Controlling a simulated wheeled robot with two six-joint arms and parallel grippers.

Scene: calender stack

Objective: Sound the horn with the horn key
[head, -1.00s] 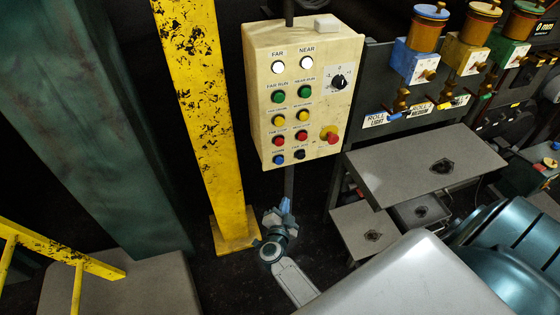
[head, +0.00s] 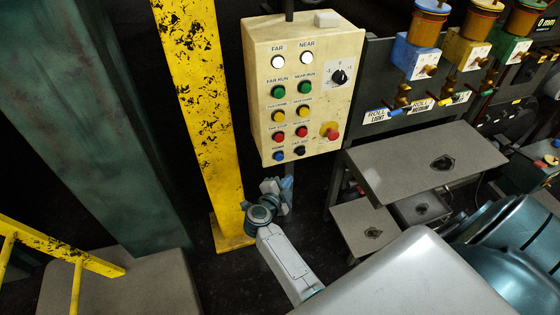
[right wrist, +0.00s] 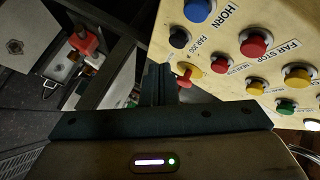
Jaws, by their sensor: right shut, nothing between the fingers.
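The horn key is a blue round button (head: 279,155) at the lower left of the cream control panel (head: 330,100). In the right wrist view the blue button (right wrist: 199,10) sits at the top edge, beside the word HORN. My right gripper (head: 281,184) is just below the panel's lower left part in the head view, apart from the button. It is shut and empty; its closed fingers (right wrist: 160,82) point up towards the panel in the right wrist view, below and left of the blue button. My left gripper is not in view.
A black button (head: 299,151) is right of the horn key, and a red button (head: 278,138) is above it. A red emergency knob (head: 332,133) juts from the panel's lower right. A yellow post (head: 200,100) stands left; grey shelves (head: 425,155) are right.

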